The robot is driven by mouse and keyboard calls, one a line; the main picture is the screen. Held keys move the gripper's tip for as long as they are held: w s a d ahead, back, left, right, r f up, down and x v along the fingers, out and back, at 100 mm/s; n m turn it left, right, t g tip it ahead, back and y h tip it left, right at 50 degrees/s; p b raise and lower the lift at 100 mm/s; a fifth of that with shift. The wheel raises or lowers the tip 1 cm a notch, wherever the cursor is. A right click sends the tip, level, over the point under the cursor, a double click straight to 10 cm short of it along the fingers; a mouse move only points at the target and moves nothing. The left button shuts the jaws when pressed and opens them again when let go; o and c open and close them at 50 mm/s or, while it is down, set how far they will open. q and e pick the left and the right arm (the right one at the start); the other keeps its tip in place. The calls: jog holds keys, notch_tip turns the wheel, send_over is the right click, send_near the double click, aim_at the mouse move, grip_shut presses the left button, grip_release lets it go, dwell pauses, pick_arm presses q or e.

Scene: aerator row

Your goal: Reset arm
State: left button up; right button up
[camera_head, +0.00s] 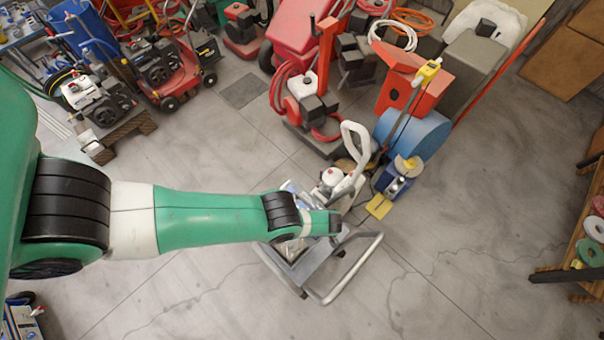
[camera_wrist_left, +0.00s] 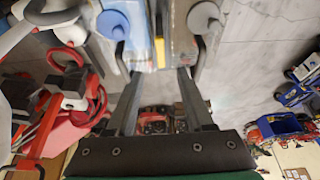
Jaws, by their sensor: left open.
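My left arm (camera_head: 205,220) is green with black joints and reaches in from the left of the head view, ending above a wheeled metal-framed machine (camera_head: 345,270). The left gripper's fingers are not clear in the head view. In the left wrist view, my left gripper (camera_wrist_left: 159,75) shows two dark fingers held apart. I see nothing clearly held between them. Blue and grey machine parts with round grey discs (camera_wrist_left: 203,17) lie beyond the fingertips; I cannot tell whether they touch. My right gripper is in neither view.
Red power equipment (camera_head: 180,75) crowds the upper left. A blue tank (camera_head: 412,133) and a red-handled machine stand beyond my wrist. A wooden shelf (camera_head: 570,250) with coloured rolls is at the right edge. The concrete floor (camera_head: 470,240) is clear at the lower right.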

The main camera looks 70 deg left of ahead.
pick_arm(q)
jog(key=shift+d+r, duration=0.1)
jog(key=shift+r, duration=0.2)
jog(key=shift+w, duration=0.1)
